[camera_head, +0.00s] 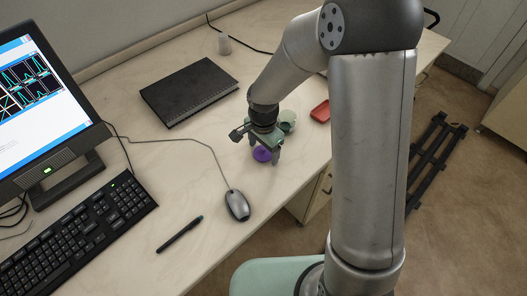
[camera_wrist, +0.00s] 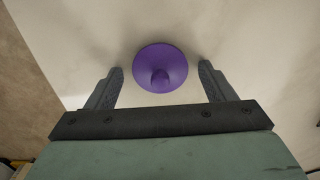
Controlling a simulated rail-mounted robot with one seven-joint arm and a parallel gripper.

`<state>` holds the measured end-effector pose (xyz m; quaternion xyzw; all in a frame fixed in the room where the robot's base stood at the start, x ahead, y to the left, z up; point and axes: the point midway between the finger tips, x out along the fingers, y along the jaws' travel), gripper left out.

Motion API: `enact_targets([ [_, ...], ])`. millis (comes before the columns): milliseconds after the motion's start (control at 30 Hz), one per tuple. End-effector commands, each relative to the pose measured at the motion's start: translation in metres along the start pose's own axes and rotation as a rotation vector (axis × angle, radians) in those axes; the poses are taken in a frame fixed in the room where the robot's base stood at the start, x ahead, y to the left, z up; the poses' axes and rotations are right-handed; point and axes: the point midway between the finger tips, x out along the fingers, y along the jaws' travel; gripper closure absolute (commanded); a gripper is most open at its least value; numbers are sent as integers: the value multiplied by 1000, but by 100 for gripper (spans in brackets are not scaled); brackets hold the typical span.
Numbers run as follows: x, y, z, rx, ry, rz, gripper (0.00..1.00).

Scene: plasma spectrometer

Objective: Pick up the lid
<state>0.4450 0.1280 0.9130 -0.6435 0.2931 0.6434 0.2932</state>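The lid is a purple disc with a small knob (camera_wrist: 160,68) and lies on the table. In the wrist view it sits centred, just beyond and between the tips of my gripper (camera_wrist: 161,72). In the head view the purple lid (camera_head: 262,154) shows under my gripper (camera_head: 264,156), partly hidden by the fingers. The fingers are spread apart with a gap on each side of the lid. They do not appear to touch it, and nothing is held.
A pale green cup-like object (camera_head: 287,120) stands close behind my gripper, with a red dish (camera_head: 320,111) to its right. A black notebook (camera_head: 190,91), a mouse (camera_head: 237,205) and a pen (camera_head: 180,234) lie nearby. The table's right edge is close.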

Motion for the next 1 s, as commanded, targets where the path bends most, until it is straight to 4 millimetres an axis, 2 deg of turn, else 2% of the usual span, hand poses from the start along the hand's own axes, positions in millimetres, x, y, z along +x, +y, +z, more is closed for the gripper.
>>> enact_targets([
  [33, 0, 0, 0, 0, 0, 0, 39],
  [133, 0, 0, 0, 0, 0, 0, 67],
  [467, -2, 0, 0, 0, 0, 0, 67],
  [633, -12, -1, -1, 1, 2, -3, 67],
  [767, -34, -1, -1, 1, 3, -5, 67],
  [1000, -88, 40, -29, 7, 6, -7, 67],
])
